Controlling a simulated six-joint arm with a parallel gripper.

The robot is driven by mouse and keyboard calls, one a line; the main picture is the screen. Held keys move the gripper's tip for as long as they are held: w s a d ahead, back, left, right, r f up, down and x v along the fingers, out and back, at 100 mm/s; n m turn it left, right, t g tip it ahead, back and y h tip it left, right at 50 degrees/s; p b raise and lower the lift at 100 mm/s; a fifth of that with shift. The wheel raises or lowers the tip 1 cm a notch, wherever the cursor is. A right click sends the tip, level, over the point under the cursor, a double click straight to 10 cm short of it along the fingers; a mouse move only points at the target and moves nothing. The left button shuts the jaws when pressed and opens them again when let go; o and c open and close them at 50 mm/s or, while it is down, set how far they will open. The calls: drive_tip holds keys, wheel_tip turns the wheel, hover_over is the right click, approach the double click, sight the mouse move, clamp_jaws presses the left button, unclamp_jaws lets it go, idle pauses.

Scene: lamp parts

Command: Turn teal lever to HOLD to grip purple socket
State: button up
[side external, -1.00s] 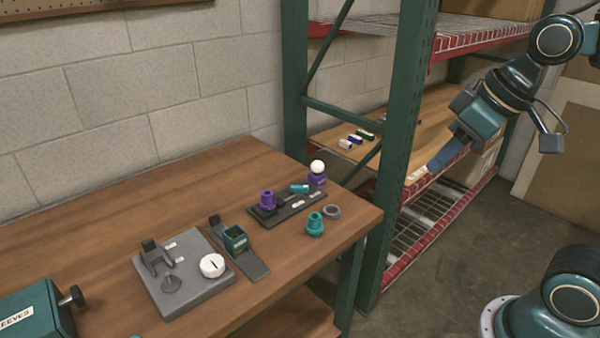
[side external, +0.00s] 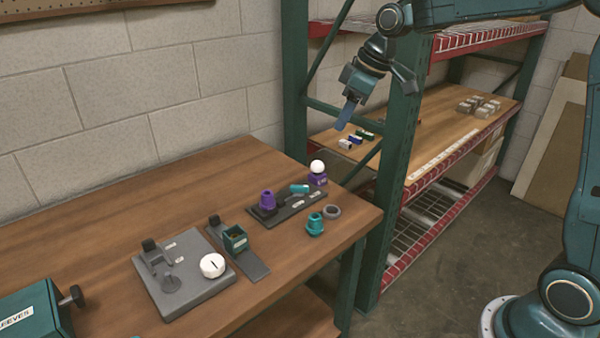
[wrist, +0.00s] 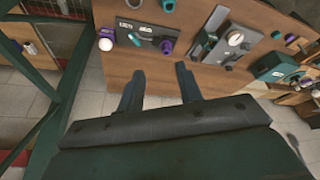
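The teal lever (side external: 299,188) lies on a dark fixture plate (side external: 289,209) on the wooden table. The purple socket (side external: 267,198) stands upright at the plate's left end. In the wrist view the purple socket (wrist: 167,47), the teal lever (wrist: 134,39) and the plate (wrist: 150,32) show at the top. The plate's small white labels are too small to read. My gripper (side external: 347,116) is in the air above and right of the fixture in the side view, apart from everything. In the wrist view its two fingers (wrist: 160,82) are spread, with nothing between them.
A purple block with a white ball (side external: 318,174) stands at the plate's right end. A teal part (side external: 315,225) and a grey ring (side external: 332,211) lie in front. A green shelf post (side external: 393,150) stands close by. A grey fixture with a white dial (side external: 212,265) is left.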

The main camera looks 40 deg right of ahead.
drive_tip(key=w+d+f+n, duration=0.2)
drive_tip(key=w+d+f, duration=0.2)
drive_tip(key=w+f, duration=0.4)
drive_tip(key=n+y, duration=0.1)
hover_over(300, 186)
drive_tip(key=s+d, duration=0.4)
wheel_tip(300, 186, down, 7)
drive_tip(key=shift+g, duration=0.4)
drive_tip(key=shift+w, duration=0.1)
drive_tip(key=shift+a+x, duration=0.1)
drive_tip(key=shift+x, duration=3.3)
drive_tip(key=shift+a+x, duration=0.15)
drive_tip(key=shift+x, duration=3.25)
clamp_jaws()
